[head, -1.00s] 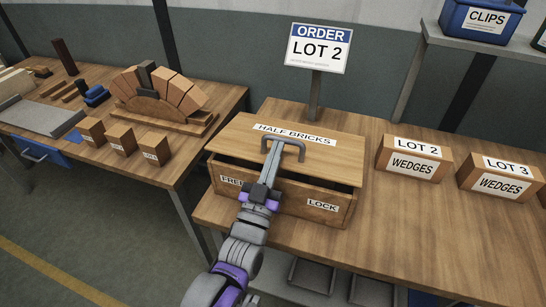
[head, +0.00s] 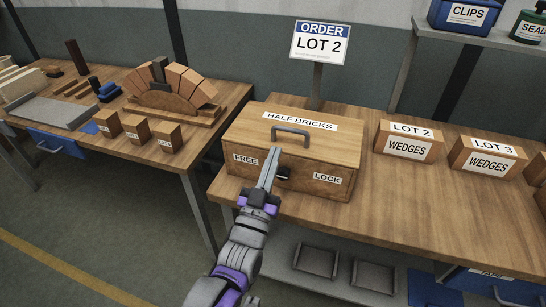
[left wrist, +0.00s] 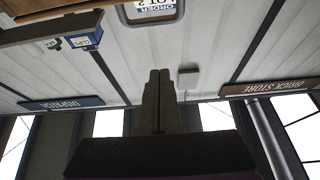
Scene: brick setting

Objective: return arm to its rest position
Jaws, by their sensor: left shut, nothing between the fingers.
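My left gripper (head: 271,168) is shut and empty. In the head view its fingertips show in front of the wooden half bricks box (head: 243,178), near the latch between the FREE and LOCK labels. I cannot tell whether they touch the box. The box's lid (head: 252,131) lies flat and closed, with its grey handle (head: 291,133) on top. In the left wrist view the shut fingers (left wrist: 157,85) point toward the wall, which appears upside down. My right gripper is not in view.
Wedges boxes for lot 2 (head: 408,141) and lot 3 (head: 486,157) stand to the right on the bench. An order sign (head: 319,44) rises behind the half bricks box. A second table at the left holds a brick arch (head: 170,85) and small boxes. A floor gap separates the tables.

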